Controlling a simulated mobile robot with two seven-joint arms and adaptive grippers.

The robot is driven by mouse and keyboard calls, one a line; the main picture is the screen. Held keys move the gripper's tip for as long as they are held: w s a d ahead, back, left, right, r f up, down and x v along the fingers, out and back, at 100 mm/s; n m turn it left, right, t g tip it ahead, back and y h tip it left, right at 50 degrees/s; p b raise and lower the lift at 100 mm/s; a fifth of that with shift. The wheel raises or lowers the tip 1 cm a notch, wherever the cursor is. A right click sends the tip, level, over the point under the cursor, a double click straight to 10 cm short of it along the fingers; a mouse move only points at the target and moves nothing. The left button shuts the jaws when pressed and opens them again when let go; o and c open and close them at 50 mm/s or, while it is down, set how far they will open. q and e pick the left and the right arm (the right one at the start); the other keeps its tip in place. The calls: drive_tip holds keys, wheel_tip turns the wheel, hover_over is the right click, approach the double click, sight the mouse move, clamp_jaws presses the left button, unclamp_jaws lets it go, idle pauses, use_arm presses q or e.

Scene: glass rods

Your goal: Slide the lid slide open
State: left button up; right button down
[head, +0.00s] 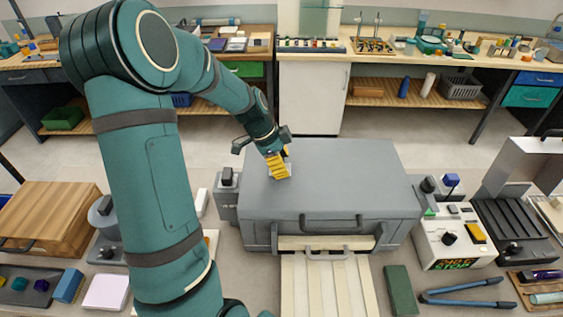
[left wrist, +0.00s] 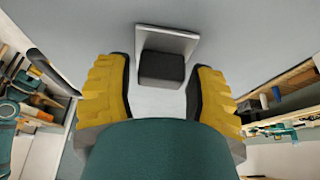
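The large grey box (head: 330,195) stands on the bench in the middle of the head view, its lid flat and closed. The lid slide shows in the left wrist view as a pale plate (left wrist: 188,42) with a dark block-shaped knob (left wrist: 162,68). My left gripper (head: 277,165) reaches down to the lid's far left part and mostly hides the slide in the head view. In the left wrist view its yellow fingers (left wrist: 160,92) are apart, one on each side of the knob, with a narrow gap visible. My right gripper is not in view.
A front handle (head: 331,221) sticks out of the box. A device with a lit display (head: 455,237) stands close on the right, a small grey unit (head: 228,196) on the left. A wooden box (head: 48,212) stands farther left. The air above the lid's right half is clear.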

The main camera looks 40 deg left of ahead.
sight(304, 171)
use_arm(q)
clamp_jaws()
drive_tip(key=w+d, duration=0.3)
drive_tip(key=shift+w+d+b, duration=0.1)
drive_tip(key=shift+d+b, duration=0.25)
drive_tip(key=shift+d, duration=0.05)
drive_tip(key=o, duration=0.5)
unclamp_jaws()
drive_tip(key=shift+o, duration=0.2)
drive_tip(key=v, duration=1.2)
